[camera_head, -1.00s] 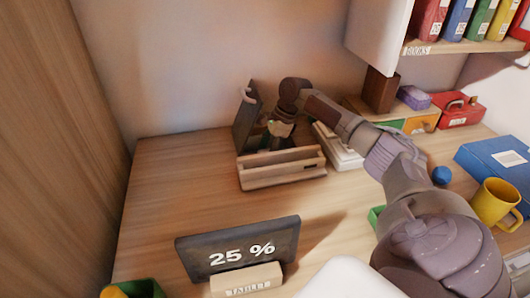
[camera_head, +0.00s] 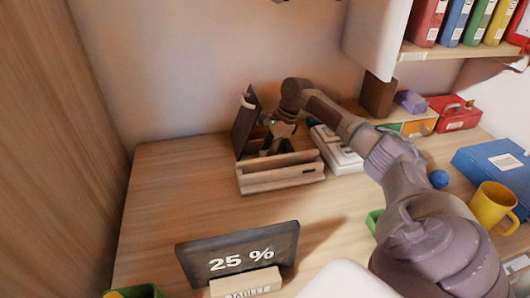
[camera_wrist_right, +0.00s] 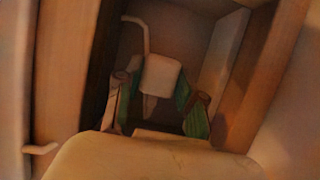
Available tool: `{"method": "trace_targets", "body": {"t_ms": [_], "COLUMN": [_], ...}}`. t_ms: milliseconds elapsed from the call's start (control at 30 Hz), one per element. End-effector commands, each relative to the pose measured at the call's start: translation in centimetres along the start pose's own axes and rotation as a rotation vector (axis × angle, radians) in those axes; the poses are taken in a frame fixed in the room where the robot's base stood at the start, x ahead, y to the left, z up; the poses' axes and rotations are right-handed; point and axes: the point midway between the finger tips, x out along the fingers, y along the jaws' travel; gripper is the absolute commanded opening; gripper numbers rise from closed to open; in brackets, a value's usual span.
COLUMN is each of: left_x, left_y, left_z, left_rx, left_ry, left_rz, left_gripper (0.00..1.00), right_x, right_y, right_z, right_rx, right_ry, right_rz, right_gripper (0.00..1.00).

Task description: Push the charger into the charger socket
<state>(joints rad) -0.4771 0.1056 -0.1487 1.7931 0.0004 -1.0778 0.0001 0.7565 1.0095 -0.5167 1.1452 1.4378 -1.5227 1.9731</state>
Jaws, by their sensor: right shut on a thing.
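The pale, block-shaped charger (camera_wrist_right: 160,76) sits between the green-padded fingers of my right gripper (camera_wrist_right: 157,104) in the right wrist view. A pale cord bends upward beside it. In the head view my right gripper (camera_head: 279,143) points down into an open wooden box (camera_head: 281,180) on the desk, shut on the charger. The charger itself is too small and covered to make out there. I cannot make out the charger socket, or whether the charger touches it. My left gripper is not in view.
The box's dark raised lid (camera_head: 244,122) stands close left of my gripper. A tablet (camera_head: 238,250) reading 25 % stands at the front. A white device (camera_head: 338,152) lies right of the box. A yellow mug (camera_head: 492,207) and blue box (camera_head: 493,165) are farther right.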

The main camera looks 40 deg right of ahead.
Motion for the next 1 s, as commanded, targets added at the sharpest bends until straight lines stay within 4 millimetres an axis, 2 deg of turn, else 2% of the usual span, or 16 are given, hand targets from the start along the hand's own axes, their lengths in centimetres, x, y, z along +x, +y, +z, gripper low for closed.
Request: {"method": "trace_targets", "body": {"t_ms": [133,600,800,1000], "left_x": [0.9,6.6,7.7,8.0], "left_y": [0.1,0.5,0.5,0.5], "left_z": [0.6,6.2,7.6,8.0], "left_rx": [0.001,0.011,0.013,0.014], "left_ry": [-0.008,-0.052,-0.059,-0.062], "left_rz": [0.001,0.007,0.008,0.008], "left_gripper": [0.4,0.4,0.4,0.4], "right_x": [-1.3,-11.4,-13.4,-13.9], "right_y": [0.0,-0.1,0.0,0.0], "right_z": [-2.9,1.5,2.4,2.6], "right_rx": [0.007,0.0,0.0,0.001], "right_ry": [0.003,0.0,0.0,0.001], "right_rz": [0.0,-0.003,0.0,0.0], "right_gripper": [0.08,0.08,0.08,0.08]}}
